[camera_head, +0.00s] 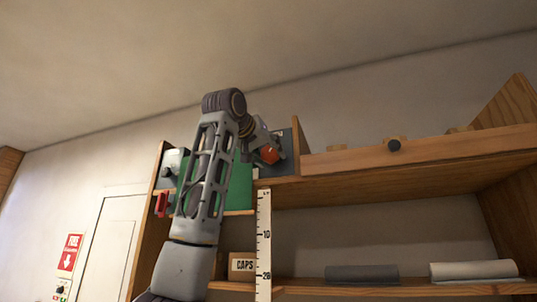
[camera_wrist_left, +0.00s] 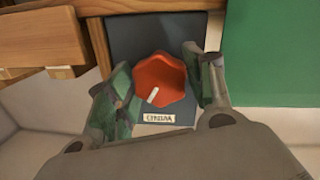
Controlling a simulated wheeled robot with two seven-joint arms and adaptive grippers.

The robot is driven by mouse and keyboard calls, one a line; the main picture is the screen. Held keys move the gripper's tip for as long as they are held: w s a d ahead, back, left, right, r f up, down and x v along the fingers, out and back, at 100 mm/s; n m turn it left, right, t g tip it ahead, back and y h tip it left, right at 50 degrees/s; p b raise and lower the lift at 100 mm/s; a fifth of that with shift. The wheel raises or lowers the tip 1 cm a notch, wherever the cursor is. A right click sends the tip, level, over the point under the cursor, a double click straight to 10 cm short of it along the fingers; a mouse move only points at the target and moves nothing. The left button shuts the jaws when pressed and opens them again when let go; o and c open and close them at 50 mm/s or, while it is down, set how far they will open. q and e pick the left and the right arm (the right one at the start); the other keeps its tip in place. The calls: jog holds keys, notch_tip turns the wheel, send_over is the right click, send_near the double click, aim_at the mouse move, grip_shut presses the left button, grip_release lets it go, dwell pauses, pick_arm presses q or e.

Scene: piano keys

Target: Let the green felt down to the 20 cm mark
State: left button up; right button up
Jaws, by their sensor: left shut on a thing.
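The green felt (camera_head: 240,190) hangs at the left of the shelf unit, partly hidden behind my left arm. Its lower edge is above the 10 mark of the white upright scale (camera_head: 264,245), which also carries a 20 mark lower down. The felt also shows at the right of the left wrist view (camera_wrist_left: 275,50). My left gripper (camera_head: 268,148) is at a red lobed knob (camera_head: 269,155) on a dark panel. In the left wrist view the fingers flank the knob (camera_wrist_left: 160,80) and are shut on it. The knob's white pointer line aims down and left. My right gripper is out of view.
A box labelled CAPS (camera_head: 242,265) stands on the lower shelf, left of the scale. A grey roll (camera_head: 362,273) and a white roll (camera_head: 475,270) lie on that shelf at right. A red handle-like part (camera_head: 162,205) is left of my arm.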

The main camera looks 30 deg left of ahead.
pick_arm(q)
jog(key=m, duration=0.5)
jog(key=shift+r+m+g+y, duration=0.1)
jog(key=shift+m+g+y, duration=0.2)
jog(key=m, duration=0.5)
jog(key=shift+y, duration=0.4)
jog(key=m+y, duration=0.1)
jog(key=m, duration=0.4)
jog(key=shift+m+g, duration=0.3)
jog(key=shift+m, duration=0.1)
jog(key=m, duration=0.5)
jog(key=shift+w+y, duration=0.1)
jog(key=shift+y, duration=0.3)
jog(key=shift+d, duration=0.1)
jog(key=o, duration=0.8)
jog(key=shift+o, duration=1.1)
jog(key=shift+s, duration=0.2)
